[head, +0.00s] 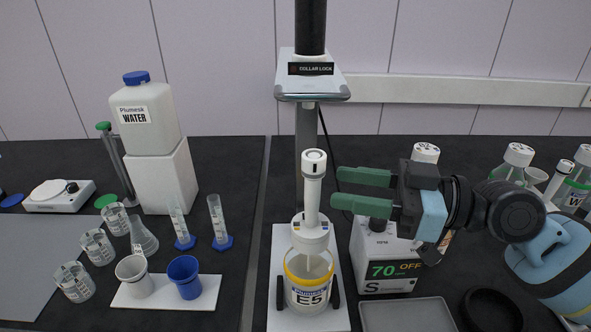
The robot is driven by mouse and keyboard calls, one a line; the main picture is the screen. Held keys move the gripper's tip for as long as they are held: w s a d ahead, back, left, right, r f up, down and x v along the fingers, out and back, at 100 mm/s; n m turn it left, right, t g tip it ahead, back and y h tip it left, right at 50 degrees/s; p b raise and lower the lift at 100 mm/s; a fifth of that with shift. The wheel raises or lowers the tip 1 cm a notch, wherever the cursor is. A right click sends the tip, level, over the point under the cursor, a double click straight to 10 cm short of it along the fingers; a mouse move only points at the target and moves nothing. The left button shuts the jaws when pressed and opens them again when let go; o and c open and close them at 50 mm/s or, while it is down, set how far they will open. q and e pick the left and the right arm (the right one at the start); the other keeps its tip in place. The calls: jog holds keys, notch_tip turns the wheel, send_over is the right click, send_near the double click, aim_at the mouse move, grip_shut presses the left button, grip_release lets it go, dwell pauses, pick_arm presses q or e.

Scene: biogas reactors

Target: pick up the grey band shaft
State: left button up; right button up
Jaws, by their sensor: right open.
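A white shaft (313,190) stands upright in the white lid of the glass reactor jar (306,293) labelled E5, which has a yellow band. A grey ring shows near the shaft's top. My right gripper (336,188) comes in from the right with its green fingers pointing left. It is open and empty, with its fingertips just right of the shaft, apart from it in the picture. I cannot tell the depth between them. My left gripper is not in view.
A collar lock head (313,78) hangs above the shaft on a dark column. A white box (384,273) marked 70 OFF stands below my right gripper. A grey tray (408,316) is in front. Several capped bottles stand at right; blue and white cups stand left.

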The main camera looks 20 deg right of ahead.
aim_at(312, 204)
jog(key=shift+w, duration=0.15)
jog(key=a, duration=0.1)
jog(key=a+p, duration=0.1)
jog(key=w+a+p, duration=0.1)
jog(key=shift+r, duration=0.3)
jog(key=p+x, duration=0.2)
jog(key=x, duration=0.2)
jog(key=shift+w+a+f, duration=0.1)
jog(key=shift+a+f, duration=0.05)
jog(key=shift+a, duration=0.1)
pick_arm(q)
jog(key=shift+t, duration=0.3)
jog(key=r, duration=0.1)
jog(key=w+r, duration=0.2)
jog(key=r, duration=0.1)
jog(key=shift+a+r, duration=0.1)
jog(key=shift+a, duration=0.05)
pick_arm(e)
jog(key=shift+f, duration=0.1)
jog(key=shift+c, duration=0.4)
grip_shut()
